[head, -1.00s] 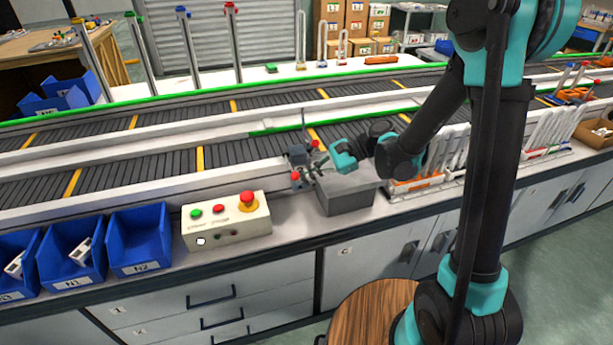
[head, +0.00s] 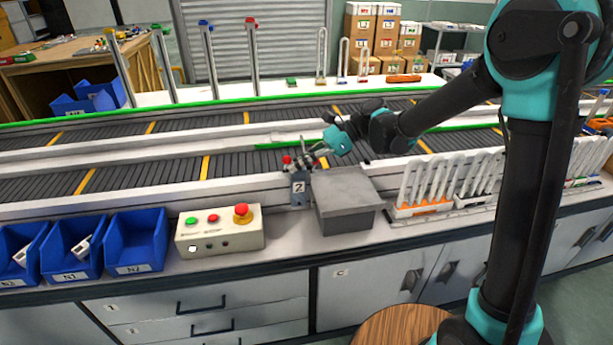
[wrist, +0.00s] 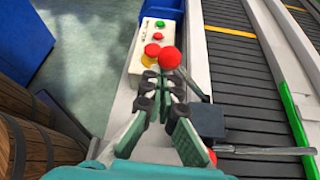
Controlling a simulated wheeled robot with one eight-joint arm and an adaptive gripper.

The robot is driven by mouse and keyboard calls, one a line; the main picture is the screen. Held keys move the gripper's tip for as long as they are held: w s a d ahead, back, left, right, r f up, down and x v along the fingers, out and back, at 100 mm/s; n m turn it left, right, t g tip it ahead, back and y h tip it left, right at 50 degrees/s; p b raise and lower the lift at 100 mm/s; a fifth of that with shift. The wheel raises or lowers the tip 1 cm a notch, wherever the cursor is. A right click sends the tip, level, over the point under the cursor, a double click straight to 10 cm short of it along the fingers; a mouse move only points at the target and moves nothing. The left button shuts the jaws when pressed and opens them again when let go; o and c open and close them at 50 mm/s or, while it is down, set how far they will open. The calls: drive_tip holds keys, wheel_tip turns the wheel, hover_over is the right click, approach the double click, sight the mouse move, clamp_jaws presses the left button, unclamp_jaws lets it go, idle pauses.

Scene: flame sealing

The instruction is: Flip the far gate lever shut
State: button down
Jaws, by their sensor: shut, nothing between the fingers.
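A small gate mechanism stands at the near edge of the conveyor, above a grey plate marked 2 (head: 298,188). One lever's red ball knob (head: 287,160) shows large in the wrist view (wrist: 170,57), its dark rod running to a dark block (wrist: 207,121). Which lever is the far one I cannot tell for sure. My gripper (wrist: 161,88) is shut and empty, its tips just short of the first knob; contact is unclear. In the head view my gripper (head: 304,161) blends into the mechanism.
A grey box (head: 345,215) stands just right of the mechanism. A control box (head: 219,231) with buttons and blue bins (head: 137,240) are to the left. White racks (head: 440,180) stand to the right. The conveyor (head: 140,173) runs behind.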

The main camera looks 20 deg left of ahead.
drive_tip(key=shift+w+a+r, duration=0.45)
drive_tip(key=shift+w+r, duration=0.05)
drive_tip(key=shift+w, duration=0.25)
drive_tip(key=shift+w+a+r, duration=0.4)
drive_tip(key=shift+w+r, duration=0.15)
drive_tip(key=shift+w, duration=0.15)
drive_tip(key=shift+w+a+r, duration=0.45)
drive_tip(key=shift+w+r, duration=0.05)
drive_tip(key=shift+w, duration=0.25)
drive_tip(key=shift+w+a+r, duration=0.1)
drive_tip(key=shift+w, duration=0.05)
